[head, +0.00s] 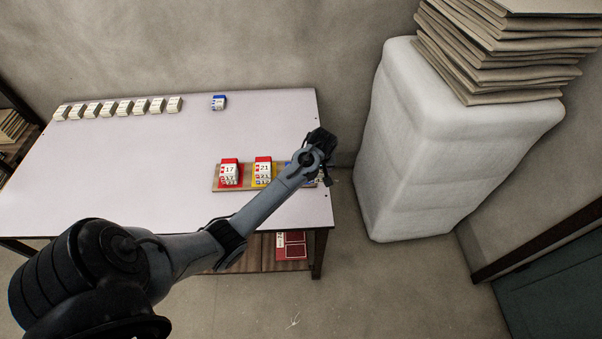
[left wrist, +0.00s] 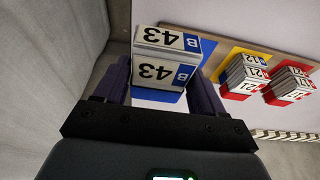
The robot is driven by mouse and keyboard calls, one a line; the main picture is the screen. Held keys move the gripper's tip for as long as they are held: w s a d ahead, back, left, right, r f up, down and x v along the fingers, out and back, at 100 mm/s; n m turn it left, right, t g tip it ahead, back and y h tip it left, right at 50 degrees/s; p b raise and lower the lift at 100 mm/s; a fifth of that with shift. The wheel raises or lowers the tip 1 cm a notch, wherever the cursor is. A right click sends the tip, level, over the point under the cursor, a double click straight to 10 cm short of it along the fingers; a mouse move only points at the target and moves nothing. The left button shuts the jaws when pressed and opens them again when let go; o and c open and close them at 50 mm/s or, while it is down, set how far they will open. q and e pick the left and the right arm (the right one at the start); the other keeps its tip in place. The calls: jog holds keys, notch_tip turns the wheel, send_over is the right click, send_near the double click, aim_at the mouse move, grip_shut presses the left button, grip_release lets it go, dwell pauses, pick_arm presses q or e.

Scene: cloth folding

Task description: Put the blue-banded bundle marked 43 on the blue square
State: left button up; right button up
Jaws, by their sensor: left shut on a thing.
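The white bundle marked 43 (left wrist: 160,73), with a blue B label, sits between the dark fingers of my left gripper (left wrist: 161,88) in the left wrist view. The gripper is shut on it. Part of the blue square (left wrist: 207,47) shows beside the bundle. I cannot tell whether the bundle touches it. In the head view my left gripper (head: 322,160) is over the right end of the wooden board (head: 218,184), and the arm hides the bundle and most of the blue square. My right gripper is not in view.
A bundle marked 17 (head: 229,170) on red and one marked 21 (head: 264,169) on yellow stand on the board. Another blue-banded bundle (head: 219,102) and a row of white bundles (head: 133,107) are at the table's back. A wrapped white block (head: 420,150) stands right of the table.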

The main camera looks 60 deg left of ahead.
pick_arm(q)
jog(key=a+f, duration=0.2)
jog(key=a, duration=0.1)
jog(key=s+a+f+b, duration=0.1)
jog(key=a+f, duration=0.1)
jog(key=a, duration=0.1)
jog(key=a+f+b, duration=0.1)
jog(key=a+f, duration=0.1)
jog(key=a, duration=0.2)
jog(key=shift+s, duration=0.35)
jog(key=shift+f+b, duration=0.5)
jog(key=shift+f, duration=1.55)
jog(key=shift+f, duration=0.15)
jog(key=o, duration=1)
jog(key=shift+o, duration=0.2)
